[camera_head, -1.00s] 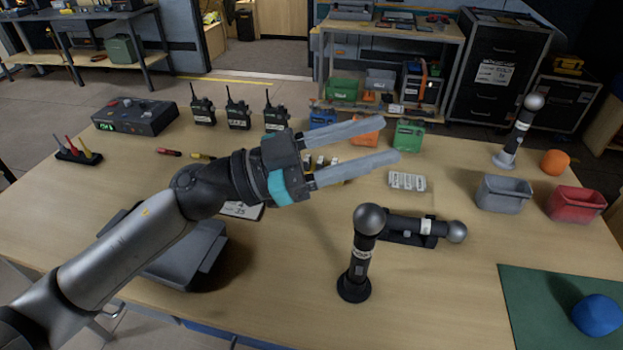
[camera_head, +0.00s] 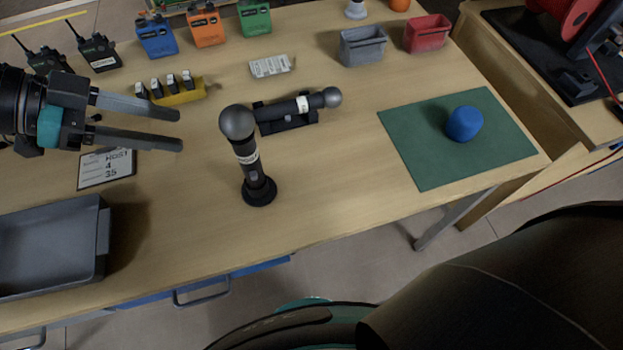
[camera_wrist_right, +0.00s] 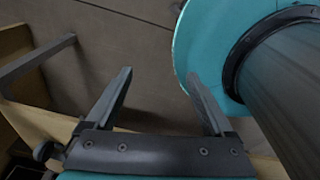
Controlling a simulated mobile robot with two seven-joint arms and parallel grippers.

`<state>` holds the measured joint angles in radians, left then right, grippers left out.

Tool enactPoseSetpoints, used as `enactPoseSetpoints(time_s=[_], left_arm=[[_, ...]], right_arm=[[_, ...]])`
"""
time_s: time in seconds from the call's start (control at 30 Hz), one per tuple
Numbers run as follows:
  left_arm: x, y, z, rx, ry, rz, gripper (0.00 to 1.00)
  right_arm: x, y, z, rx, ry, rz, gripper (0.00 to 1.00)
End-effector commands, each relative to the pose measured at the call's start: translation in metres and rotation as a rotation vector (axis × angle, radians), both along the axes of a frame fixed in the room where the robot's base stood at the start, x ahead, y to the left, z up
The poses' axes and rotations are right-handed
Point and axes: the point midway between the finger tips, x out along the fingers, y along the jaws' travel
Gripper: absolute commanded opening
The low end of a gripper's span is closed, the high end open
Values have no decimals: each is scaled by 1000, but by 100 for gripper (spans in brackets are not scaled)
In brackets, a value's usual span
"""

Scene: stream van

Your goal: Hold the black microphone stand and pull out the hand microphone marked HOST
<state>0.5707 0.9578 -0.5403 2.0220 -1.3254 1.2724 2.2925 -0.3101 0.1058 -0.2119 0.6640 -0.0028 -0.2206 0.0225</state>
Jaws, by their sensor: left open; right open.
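In the head view a hand microphone (camera_head: 243,150) with a grey ball head and a white label stands upright in a round black stand (camera_head: 260,191) on the table. The label is too small to read. A second microphone (camera_head: 290,108) lies on its side in a black cradle (camera_head: 302,121) just behind it. My left gripper (camera_head: 181,130) is open and empty, left of the upright microphone and apart from it, its fingers pointing right. My right gripper (camera_wrist_right: 160,95) is open and empty in the right wrist view, with floor and part of my own body beyond it.
A card reading HOST 4 35 (camera_head: 106,170) lies below the left gripper. A grey tray (camera_head: 104,237) is at the left front. A green mat (camera_head: 410,165) bears a blue ball-like object (camera_head: 464,123). Grey (camera_head: 362,50) and red (camera_head: 427,38) bins stand behind.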

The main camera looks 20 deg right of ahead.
Motion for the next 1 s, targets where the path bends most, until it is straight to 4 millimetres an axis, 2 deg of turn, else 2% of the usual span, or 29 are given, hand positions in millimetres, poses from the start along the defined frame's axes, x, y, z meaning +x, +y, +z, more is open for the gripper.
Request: enactPoseSetpoints(time_s=[0.23,0.47,0.6,0.73,0.87,1.0], left_arm=[[0,-1,0,-2,-1,-1,50],[0,-1,0,-3,-1,-1,50],[0,-1,0,-3,-1,-1,50],[0,-1,0,-3,-1,-1,50],[0,-1,0,-3,-1,-1,50],[0,-1,0,-3,-1,-1,50]], right_arm=[[59,-46,30,-29,-160,19,87],[110,-61,75,-2,-310,61,87],[133,-56,106,42,-385,94,87],[147,-42,136,98,-442,127,87],[154,-23,168,170,-485,163,87],[153,4,204,263,-513,198,87]])
